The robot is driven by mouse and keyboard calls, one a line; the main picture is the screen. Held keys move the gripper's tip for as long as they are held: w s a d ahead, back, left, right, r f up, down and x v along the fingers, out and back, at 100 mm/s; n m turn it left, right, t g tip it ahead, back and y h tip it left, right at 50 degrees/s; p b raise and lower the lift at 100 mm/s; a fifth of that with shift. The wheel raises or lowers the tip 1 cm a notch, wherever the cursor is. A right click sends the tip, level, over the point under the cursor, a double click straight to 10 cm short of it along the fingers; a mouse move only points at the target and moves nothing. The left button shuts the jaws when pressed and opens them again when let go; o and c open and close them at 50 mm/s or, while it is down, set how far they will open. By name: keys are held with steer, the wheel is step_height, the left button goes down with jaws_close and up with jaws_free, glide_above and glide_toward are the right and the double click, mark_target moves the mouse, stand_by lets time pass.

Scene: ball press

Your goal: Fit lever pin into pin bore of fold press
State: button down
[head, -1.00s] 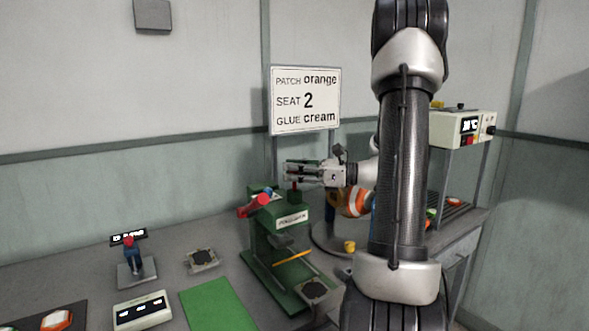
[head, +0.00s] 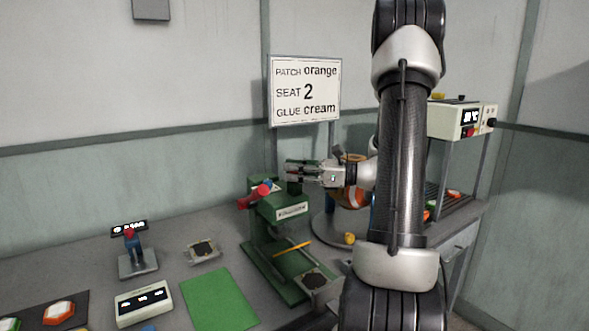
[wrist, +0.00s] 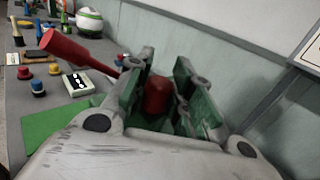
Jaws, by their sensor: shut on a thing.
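The green fold press (head: 291,212) stands on the bench in the middle of the head view. Its red lever (head: 252,199) sticks out to the left; it is also large in the wrist view (wrist: 78,49). My gripper (head: 290,171) is just above the press top. In the wrist view my gripper (wrist: 164,78) has its green-padded fingers on either side of the red lever pin (wrist: 157,94) and is shut on it. The pin's lower end and the pin bore are hidden, so I cannot tell whether the pin is in the bore.
A sign (head: 306,90) stands behind the press. A green mat (head: 219,298), a display box (head: 143,302) and a blue-topped stand (head: 137,262) are to the left. A yellow piece (head: 349,239) lies right of the press. A machine (head: 462,120) stands at far right.

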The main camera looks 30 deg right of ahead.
steer(key=shift+f, duration=0.35)
steer(key=c, duration=1.2)
jaws_free()
steer(key=v, duration=1.2)
